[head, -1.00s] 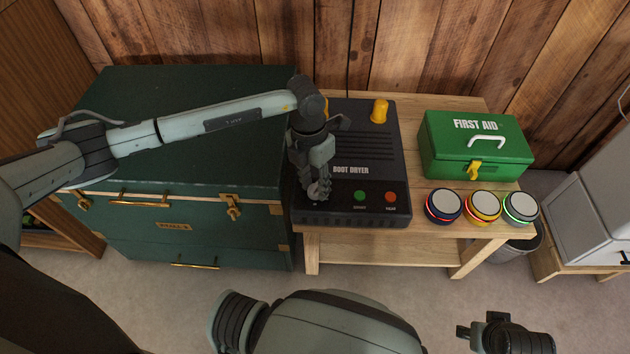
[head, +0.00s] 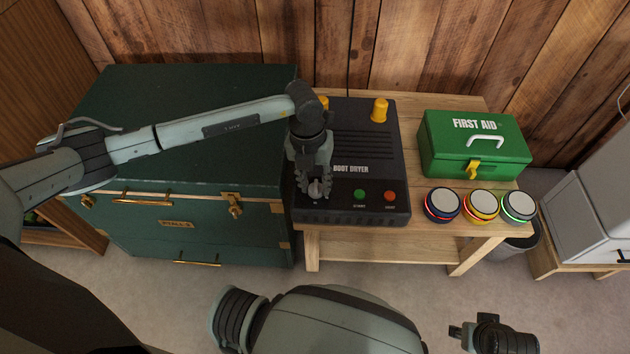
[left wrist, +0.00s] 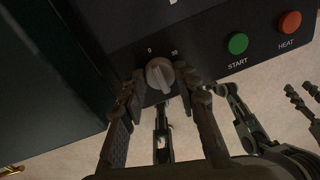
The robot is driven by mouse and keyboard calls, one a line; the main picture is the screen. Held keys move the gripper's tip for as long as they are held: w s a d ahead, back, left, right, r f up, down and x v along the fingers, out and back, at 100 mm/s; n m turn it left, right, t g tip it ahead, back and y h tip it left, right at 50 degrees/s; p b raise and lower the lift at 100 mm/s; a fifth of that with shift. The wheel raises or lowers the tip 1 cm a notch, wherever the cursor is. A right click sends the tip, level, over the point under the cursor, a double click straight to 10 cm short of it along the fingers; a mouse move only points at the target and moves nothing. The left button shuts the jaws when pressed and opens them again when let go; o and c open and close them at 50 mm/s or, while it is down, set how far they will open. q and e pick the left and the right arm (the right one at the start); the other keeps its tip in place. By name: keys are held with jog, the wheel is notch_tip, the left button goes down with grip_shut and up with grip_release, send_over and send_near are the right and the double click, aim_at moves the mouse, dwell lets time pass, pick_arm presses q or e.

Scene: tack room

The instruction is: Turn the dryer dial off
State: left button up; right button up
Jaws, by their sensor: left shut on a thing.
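The boot dryer (head: 365,150) is a black box on the wooden bench. Its grey dial (left wrist: 160,73) shows in the left wrist view between the printed 0 and 30 marks. The dial's ridge stands nearly upright there, but its exact setting is hard to read. My left gripper (head: 316,190) is at the dryer's front left corner, also seen in the left wrist view (left wrist: 158,82). Its fingers are shut on the dial, one on each side. My right gripper (head: 462,334) is low at the bottom right, away from the dryer, its fingers apart and empty.
Green START (head: 360,195) and red HEAT (head: 390,196) buttons lie right of the dial. A dark green trunk (head: 190,110) is close on the left.

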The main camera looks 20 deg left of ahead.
aim_at(311, 188)
pick_arm(q)
jog(key=o, duration=1.1)
jog(key=shift+c, duration=0.2)
jog(key=shift+o, duration=0.5)
pick_arm(e)
jog(key=shift+s+f, duration=0.2)
jog(key=shift+s, duration=0.3)
pick_arm(q)
jog(key=shift+r, duration=0.3)
notch_tip(311, 188, up, 11)
jog(key=a, duration=0.1)
jog(key=shift+r, duration=0.2)
pick_arm(e)
jog(key=shift+w+r, duration=0.1)
jog(key=shift+w, duration=0.15)
pick_arm(q)
jog(key=shift+s, duration=0.15)
